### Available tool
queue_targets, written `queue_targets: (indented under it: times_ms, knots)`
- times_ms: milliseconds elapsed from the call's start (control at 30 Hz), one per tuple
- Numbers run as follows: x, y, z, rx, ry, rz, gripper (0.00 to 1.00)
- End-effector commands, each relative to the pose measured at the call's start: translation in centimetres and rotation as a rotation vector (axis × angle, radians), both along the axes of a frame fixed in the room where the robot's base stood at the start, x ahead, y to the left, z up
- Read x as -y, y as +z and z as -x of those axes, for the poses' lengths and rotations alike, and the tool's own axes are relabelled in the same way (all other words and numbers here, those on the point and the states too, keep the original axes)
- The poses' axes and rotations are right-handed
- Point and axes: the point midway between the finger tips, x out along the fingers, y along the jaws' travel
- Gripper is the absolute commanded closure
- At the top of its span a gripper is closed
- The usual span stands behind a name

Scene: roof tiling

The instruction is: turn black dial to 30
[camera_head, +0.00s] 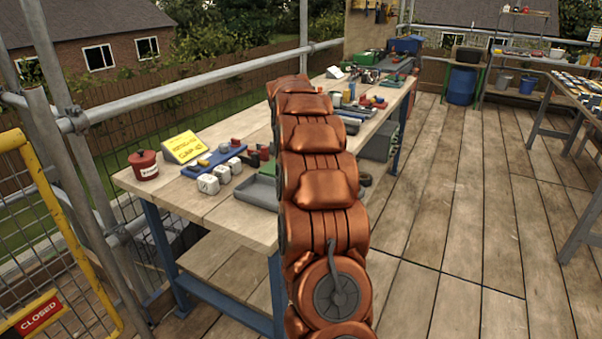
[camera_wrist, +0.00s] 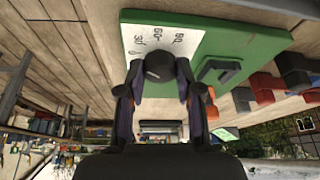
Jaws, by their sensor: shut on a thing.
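A black dial (camera_wrist: 158,67) sits on a green board (camera_wrist: 225,36) with a white scale plate (camera_wrist: 170,40) in the wrist view. The scale shows printed numbers that look like 30, 60 and 90. My gripper (camera_wrist: 159,78) has its two fingers on either side of the dial and is shut on it. The dial's pointer is hidden or too small to read, so I cannot tell its setting. In the head view my copper-coloured arm reaches over the workbench (camera_head: 205,205) and hides the gripper and the dial.
On the bench are a red pot (camera_head: 144,165), a yellow sign (camera_head: 183,147), white cubes (camera_head: 208,184) and a grey tray (camera_head: 257,190).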

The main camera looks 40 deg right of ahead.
Motion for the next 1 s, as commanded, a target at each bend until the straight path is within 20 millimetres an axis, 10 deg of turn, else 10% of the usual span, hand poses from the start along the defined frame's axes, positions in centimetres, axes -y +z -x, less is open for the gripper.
queue_targets:
  times_ms: [667, 700, 1000]
  knots:
    - [0.04, 0.01, 0.04, -0.002, -0.073, 0.000, 1.00]
    - [0.04, 0.01, 0.04, -0.002, -0.073, 0.000, 0.64]
    - [-0.02, 0.01, -0.02, -0.002, -0.072, 0.000, 0.41]
